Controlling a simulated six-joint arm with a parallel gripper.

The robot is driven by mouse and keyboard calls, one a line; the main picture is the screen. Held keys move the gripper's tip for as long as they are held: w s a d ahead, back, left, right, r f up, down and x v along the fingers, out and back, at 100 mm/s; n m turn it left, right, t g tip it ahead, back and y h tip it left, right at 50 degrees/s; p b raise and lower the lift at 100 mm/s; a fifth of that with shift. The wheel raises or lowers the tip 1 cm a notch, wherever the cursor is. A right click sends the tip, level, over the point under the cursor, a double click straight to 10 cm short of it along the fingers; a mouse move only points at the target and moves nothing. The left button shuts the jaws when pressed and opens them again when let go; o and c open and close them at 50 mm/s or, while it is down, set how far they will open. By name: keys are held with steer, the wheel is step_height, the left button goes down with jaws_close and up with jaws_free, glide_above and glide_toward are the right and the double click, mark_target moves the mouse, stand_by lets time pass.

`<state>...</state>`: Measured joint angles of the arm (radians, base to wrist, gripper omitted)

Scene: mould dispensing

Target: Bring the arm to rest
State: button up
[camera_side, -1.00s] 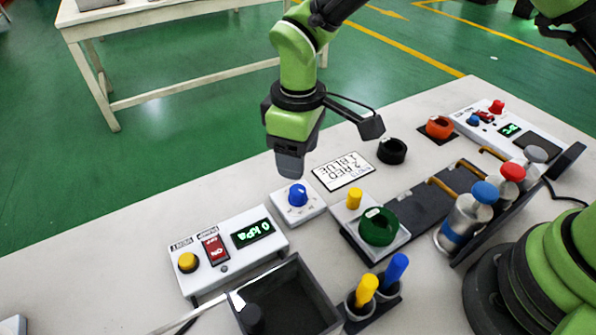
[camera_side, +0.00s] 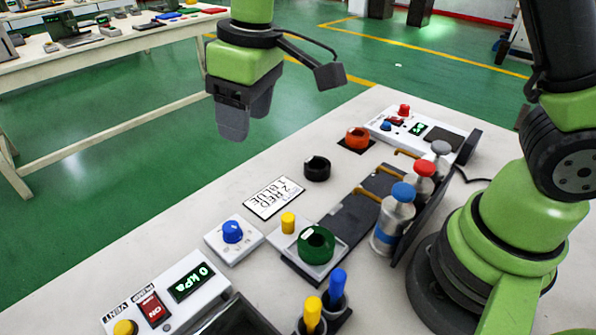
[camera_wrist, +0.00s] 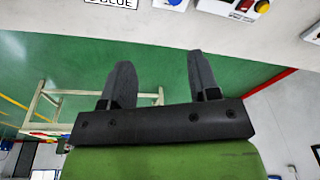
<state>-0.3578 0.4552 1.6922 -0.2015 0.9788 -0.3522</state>
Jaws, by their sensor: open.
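My gripper (camera_side: 247,122) hangs in the air over the far-left edge of the white table (camera_side: 215,197), well above the surface and apart from everything on it. In the side view its dark fingers point down. In the wrist view my gripper (camera_wrist: 162,82) has its two fingers spread with nothing between them. The green floor and a table's legs show beyond the fingers.
The table holds a blue-knob box (camera_side: 233,239), a written card (camera_side: 275,198), a black ring (camera_side: 317,168), a green ring (camera_side: 316,244), an orange ring (camera_side: 358,138), a pump box (camera_side: 180,290) and capped bottles (camera_side: 396,222). Another table (camera_side: 120,60) stands behind.

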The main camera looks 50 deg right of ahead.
steer(key=s+d+r+m+t+y, duration=0.1)
steer(key=s+d+r+m+t, duration=0.2)
steer(key=s+d+r+m, duration=0.35)
steer(key=s+d+r+m+t, duration=0.1)
steer(key=s, duration=0.4)
steer(key=s+d+r+m+t, duration=0.1)
steer(key=s+d+r, duration=0.1)
steer(key=s, duration=0.4)
steer(key=shift+d+t, duration=0.25)
steer(key=shift+t, duration=0.15)
